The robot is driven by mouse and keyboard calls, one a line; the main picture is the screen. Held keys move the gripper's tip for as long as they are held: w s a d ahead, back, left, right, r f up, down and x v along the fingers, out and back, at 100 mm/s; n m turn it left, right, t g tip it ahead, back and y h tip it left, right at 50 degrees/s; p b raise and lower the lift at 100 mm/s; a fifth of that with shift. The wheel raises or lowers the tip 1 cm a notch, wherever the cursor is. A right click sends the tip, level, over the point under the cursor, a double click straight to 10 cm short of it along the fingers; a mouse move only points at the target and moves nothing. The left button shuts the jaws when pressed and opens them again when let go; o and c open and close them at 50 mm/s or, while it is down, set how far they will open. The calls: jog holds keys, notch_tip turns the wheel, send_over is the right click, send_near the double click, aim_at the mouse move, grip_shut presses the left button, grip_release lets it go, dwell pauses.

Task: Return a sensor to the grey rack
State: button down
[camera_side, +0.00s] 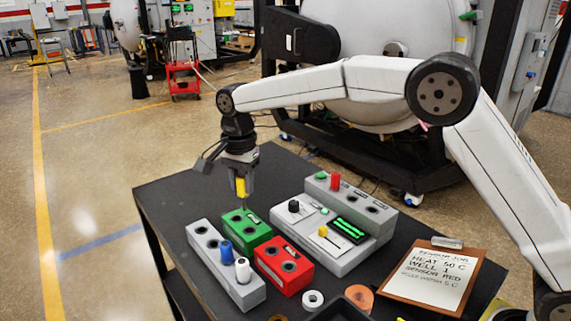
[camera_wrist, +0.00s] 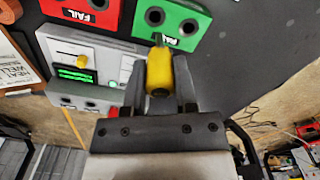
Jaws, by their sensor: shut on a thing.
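My gripper (camera_side: 241,186) points down and is shut on the yellow sensor (camera_side: 240,188), which is upright with its thin probe downward. In the wrist view, the yellow sensor (camera_wrist: 159,75) sits between the fingers. The probe is close to the back edge of the green block (camera_side: 233,230); I cannot tell if it touches. The green block (camera_wrist: 197,8) shows two open holes in the wrist view. The grey rack (camera_side: 205,255), at the table's left, holds a blue sensor (camera_side: 226,252) and a white sensor (camera_side: 243,270); its two far holes look empty.
A red block (camera_side: 283,279) with two holes stands right of the green one. A clipboard (camera_side: 432,279) lies right. The table's back-left is bare.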

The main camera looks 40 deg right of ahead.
jog(key=a+f, duration=0.2)
jog(key=a, duration=0.6)
jog(key=shift+w+n, duration=0.3)
jog(key=shift+n, duration=0.1)
jog(key=shift+f, duration=0.2)
jog(key=shift+f, duration=1.05)
jog(key=shift+f, duration=2.6)
dwell(1.5)
grip_release()
jog(key=shift+r, duration=0.1)
dwell(0.4)
